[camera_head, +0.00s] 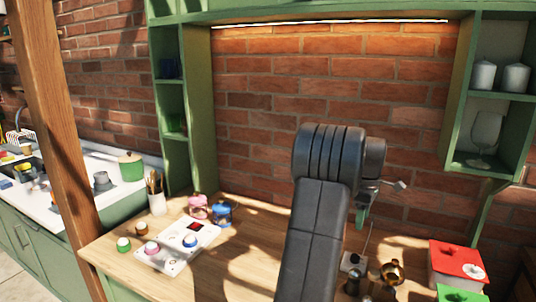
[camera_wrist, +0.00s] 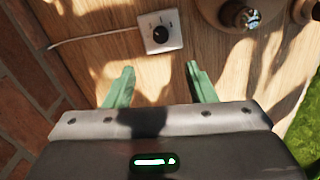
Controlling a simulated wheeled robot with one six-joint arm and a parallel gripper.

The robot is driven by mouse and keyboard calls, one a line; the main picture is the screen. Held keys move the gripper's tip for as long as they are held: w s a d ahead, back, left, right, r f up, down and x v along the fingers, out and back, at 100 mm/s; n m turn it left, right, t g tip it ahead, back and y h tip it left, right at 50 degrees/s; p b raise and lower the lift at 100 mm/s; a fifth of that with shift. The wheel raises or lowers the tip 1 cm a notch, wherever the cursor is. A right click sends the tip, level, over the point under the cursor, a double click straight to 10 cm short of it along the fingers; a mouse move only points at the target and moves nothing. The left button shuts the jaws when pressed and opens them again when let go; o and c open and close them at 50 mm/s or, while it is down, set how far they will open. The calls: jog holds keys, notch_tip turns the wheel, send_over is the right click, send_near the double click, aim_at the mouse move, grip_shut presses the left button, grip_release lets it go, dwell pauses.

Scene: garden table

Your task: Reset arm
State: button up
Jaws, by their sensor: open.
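My gripper shows in the wrist view (camera_wrist: 160,85) with its two green fingers apart and nothing between them. Below the fingertips is bare wooden table top (camera_wrist: 150,75). In the head view my dark arm rises through the middle of the picture and bends over at the top. My gripper there (camera_head: 361,215) hangs at the right of the arm, above the table, and is partly hidden by it. A small white box with a black dial (camera_wrist: 160,32) lies on the table beyond the fingertips, with a cable running left.
A brick wall (camera_head: 270,110) stands behind the wooden table (camera_head: 240,260). A white device (camera_head: 185,238), pink (camera_head: 198,207) and blue (camera_head: 222,213) pots stand left. Green shelves flank the wall.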

aim_at(355, 256)
notch_tip(355, 256, down, 14)
jog(key=shift+s+f+p, duration=0.1)
jog(key=shift+f+p, duration=0.1)
jog(key=shift+p, duration=0.25)
jog(key=shift+r+m, duration=0.1)
jog(key=shift+m, duration=0.3)
jog(key=m, duration=0.8)
jog(key=shift+m+p, duration=0.4)
jog(key=m+p, duration=0.1)
jog(key=m, duration=0.4)
jog(key=shift+r+m, duration=0.1)
jog(key=shift+m, duration=0.2)
jog(key=shift+m+p, duration=0.55)
jog(key=shift+m, duration=1.55)
jog(key=shift+a, duration=0.1)
